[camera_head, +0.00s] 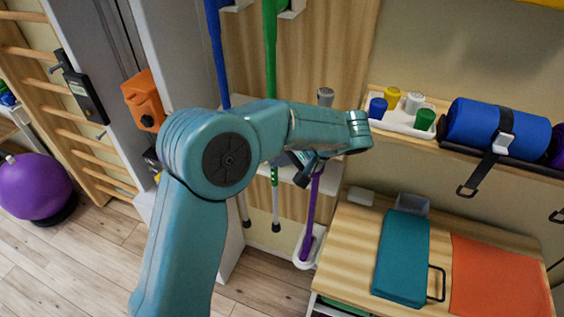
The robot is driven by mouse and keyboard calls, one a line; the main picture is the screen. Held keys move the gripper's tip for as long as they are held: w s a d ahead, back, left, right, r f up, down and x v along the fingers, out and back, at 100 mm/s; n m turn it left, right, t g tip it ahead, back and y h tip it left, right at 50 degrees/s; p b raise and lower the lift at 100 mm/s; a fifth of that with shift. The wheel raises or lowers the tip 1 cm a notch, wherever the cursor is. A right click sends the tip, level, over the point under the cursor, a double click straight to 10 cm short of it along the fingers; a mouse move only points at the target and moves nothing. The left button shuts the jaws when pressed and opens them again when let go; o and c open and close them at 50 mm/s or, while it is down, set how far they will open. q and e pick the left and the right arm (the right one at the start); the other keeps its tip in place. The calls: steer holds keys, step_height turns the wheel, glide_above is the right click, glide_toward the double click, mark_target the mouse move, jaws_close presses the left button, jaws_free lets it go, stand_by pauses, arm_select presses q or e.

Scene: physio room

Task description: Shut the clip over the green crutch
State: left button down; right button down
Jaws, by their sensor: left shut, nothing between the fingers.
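The green crutch (270,45) hangs upright against the wooden back panel. My left arm covers its middle, and its lower shaft and dark tip show below the arm. A white holder (292,9) sits beside it at the top edge. Whether this is the clip, and whether it is open or shut, I cannot tell. My left gripper (303,170) is shut and empty, dark and partly hidden under my forearm. In the picture it is right of the green crutch, over the top of the purple crutch (310,215). My right gripper is out of view.
A blue crutch (217,50) hangs left of the green one. At right, a shelf holds a white tray (395,123) of small pots and a strapped blue roll (496,128). Below is a wooden table (352,246) with teal and orange pads. A purple ball (35,187) is far left.

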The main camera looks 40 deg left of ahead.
arm_select(q)
steer(key=a+m+t+b, duration=0.1)
steer(key=b, duration=0.1)
steer(key=s+a+m+t+b, duration=0.1)
steer(key=m+t+b, duration=0.1)
steer(key=a+m+t+b, duration=0.1)
steer(key=m+b, duration=0.1)
steer(key=shift+s+a+f+h, duration=0.15)
steer(key=shift+s+f+h, duration=0.05)
steer(key=shift+f+h, duration=0.1)
steer(key=a+m+t+h, duration=0.1)
steer(key=m, duration=0.1)
steer(key=a+m+t+h+b, duration=0.1)
steer(key=a+m+t, duration=0.1)
steer(key=m, duration=0.1)
steer(key=w+a+m+t+h+b, duration=0.1)
steer(key=m+t, duration=0.1)
steer(key=shift+a+r+m+h, duration=0.3)
steer(key=shift+m, duration=0.1)
steer(key=shift+w+d, duration=0.1)
steer(key=shift+d, duration=0.05)
steer(key=shift+w+d, duration=0.4)
steer(key=shift+d, duration=0.05)
